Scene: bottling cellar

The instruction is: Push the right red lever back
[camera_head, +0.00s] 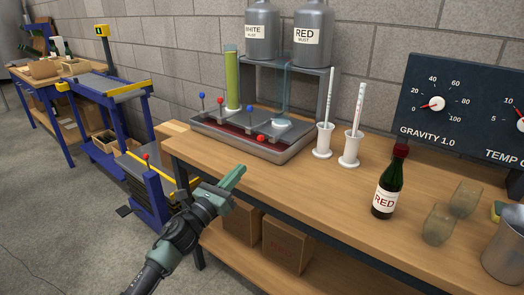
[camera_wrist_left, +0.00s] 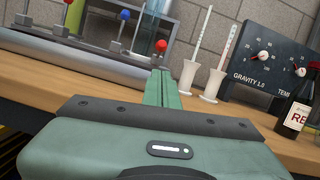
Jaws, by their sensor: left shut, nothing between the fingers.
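The right red lever has a red ball knob (camera_head: 261,138) low at the front edge of the metal tray (camera_head: 285,150), beside the right glass tube. In the left wrist view the red knob (camera_wrist_left: 161,45) shows just beyond the fingertips, with a visible gap. A blue knob (camera_head: 250,108) stands behind it and to its left. My left gripper (camera_head: 239,171) is shut and empty, in front of the tray near the bench's front edge. Its closed green fingers also show in the left wrist view (camera_wrist_left: 161,80). My right gripper is in neither view.
White holders (camera_head: 324,148) with thin rods stand right of the tray. A red-labelled bottle (camera_head: 387,188), glasses (camera_head: 438,225) and a metal pot (camera_head: 504,250) stand farther right. Must bottles (camera_head: 262,35) sit on a shelf behind. The bench top (camera_head: 290,180) in front of the holders is clear.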

